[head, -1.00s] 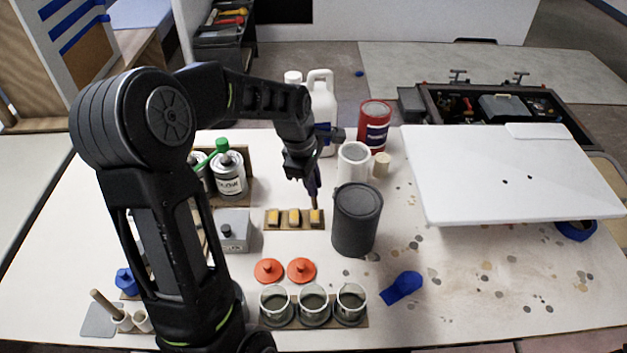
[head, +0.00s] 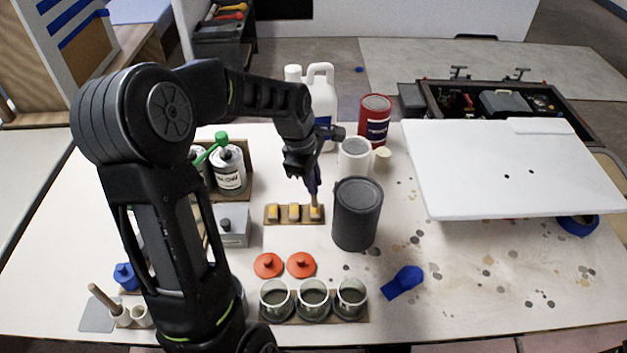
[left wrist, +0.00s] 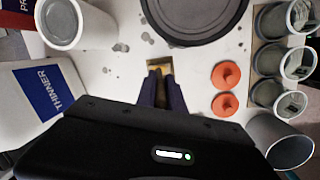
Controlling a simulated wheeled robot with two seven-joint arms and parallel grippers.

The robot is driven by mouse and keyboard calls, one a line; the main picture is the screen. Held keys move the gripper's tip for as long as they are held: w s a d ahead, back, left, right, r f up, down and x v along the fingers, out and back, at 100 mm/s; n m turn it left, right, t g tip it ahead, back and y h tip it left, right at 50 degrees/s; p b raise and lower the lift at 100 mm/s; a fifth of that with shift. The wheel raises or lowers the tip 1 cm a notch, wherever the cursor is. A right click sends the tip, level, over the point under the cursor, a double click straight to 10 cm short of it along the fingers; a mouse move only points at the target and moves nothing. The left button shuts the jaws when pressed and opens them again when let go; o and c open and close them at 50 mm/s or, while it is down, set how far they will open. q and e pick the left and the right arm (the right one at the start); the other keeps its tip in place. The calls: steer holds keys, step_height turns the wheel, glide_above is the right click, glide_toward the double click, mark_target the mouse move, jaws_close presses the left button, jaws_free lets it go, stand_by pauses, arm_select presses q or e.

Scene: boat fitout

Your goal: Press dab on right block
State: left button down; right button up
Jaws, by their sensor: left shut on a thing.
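Three yellow blocks stand in a row on a small wooden strip (head: 283,221). The right block (head: 316,213) is at the strip's right end. My left gripper (head: 314,190) points down over it, shut on a thin tan dab, mostly hidden between the fingers. The dab's lower end is at or just above the right block; I cannot tell whether it touches. In the left wrist view the gripper (left wrist: 161,92) has its fingers close together, with a yellow block (left wrist: 160,68) just beyond the tips. My right gripper is out of view.
A dark grey can (head: 357,215) stands close right of the strip. A white cup (head: 353,158), a red can (head: 375,120) and a white jug (head: 320,95) stand behind. Two orange lids (head: 301,265) and several glass jars (head: 313,297) are in front. A white panel (head: 500,170) is at right.

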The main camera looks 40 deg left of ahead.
arm_select(q)
steer(key=shift+f+b, duration=0.45)
steer(key=shift+f, duration=0.25)
stand_by(1.5)
steer(key=shift+w+d+p+v, duration=0.1)
steer(key=shift+w+p+v, duration=0.1)
steer(key=shift+p+v, duration=0.85)
steer(key=shift+w+d+p+v, duration=0.2)
steer(key=shift+p+v, duration=0.5)
steer(key=shift+v, duration=0.6)
steer(key=shift+w+d+p+v, duration=0.1)
steer(key=shift+w+p+v, duration=0.15)
steer(key=shift+p+v, duration=0.8)
steer(key=shift+r, duration=0.3)
